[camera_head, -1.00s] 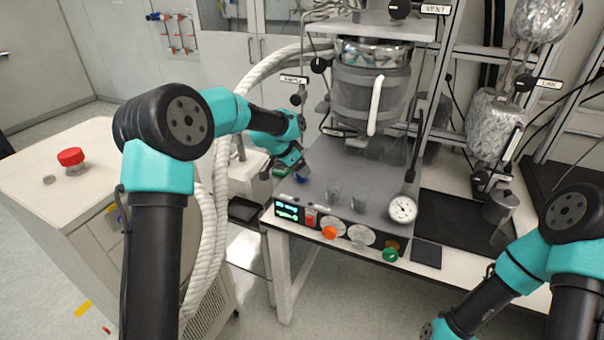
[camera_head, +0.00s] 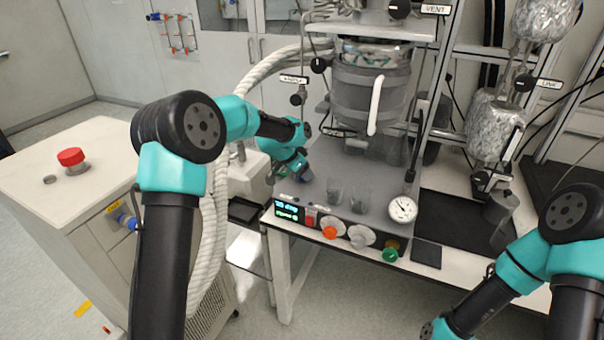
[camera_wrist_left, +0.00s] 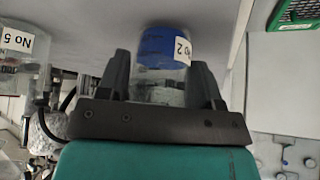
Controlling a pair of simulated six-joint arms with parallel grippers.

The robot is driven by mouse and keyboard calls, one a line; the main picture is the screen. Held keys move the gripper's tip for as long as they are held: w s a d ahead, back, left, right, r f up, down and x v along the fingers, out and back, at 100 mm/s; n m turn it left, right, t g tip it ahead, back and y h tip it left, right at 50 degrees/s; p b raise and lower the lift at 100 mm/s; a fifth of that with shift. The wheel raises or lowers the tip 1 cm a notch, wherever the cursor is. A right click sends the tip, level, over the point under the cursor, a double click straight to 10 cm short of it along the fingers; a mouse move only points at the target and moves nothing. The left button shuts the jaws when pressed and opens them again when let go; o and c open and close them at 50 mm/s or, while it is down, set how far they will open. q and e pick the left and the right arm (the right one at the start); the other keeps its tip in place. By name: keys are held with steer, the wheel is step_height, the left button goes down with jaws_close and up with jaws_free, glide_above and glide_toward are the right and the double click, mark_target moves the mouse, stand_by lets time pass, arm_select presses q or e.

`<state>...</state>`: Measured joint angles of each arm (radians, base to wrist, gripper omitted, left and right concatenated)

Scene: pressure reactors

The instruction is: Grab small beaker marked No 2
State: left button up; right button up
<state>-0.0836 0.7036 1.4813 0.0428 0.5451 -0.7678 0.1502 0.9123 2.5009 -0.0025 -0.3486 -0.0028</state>
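The small beaker marked No 2 (camera_wrist_left: 163,48) has blue contents and shows upside down in the left wrist view. It is between the two fingers of my left gripper (camera_wrist_left: 165,62), with one finger on each side. The fingers look spread around it, and I see no clear grip. In the head view my left gripper (camera_head: 299,168) is low over the left part of the grey reactor plate, and mostly hides the beaker. A clear beaker marked No 5 (camera_wrist_left: 20,58) stands to the left in the wrist view.
Two clear beakers (camera_head: 334,196) stand on the reactor plate (camera_head: 380,208) right of my left gripper. The reactor vessel (camera_head: 370,95) rises behind. A display (camera_head: 287,210), knobs (camera_head: 329,232) and a gauge (camera_head: 402,209) line the front. White hoses (camera_head: 212,220) run beside the left arm.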

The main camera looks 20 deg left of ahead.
arm_select(q)
steer(key=c, duration=0.7)
steer(key=shift+o, duration=0.2)
steer(key=shift+r, duration=0.15)
steer(key=s+a, duration=1.2)
steer(key=s, duration=0.1)
steer(key=shift+s+a, duration=0.1)
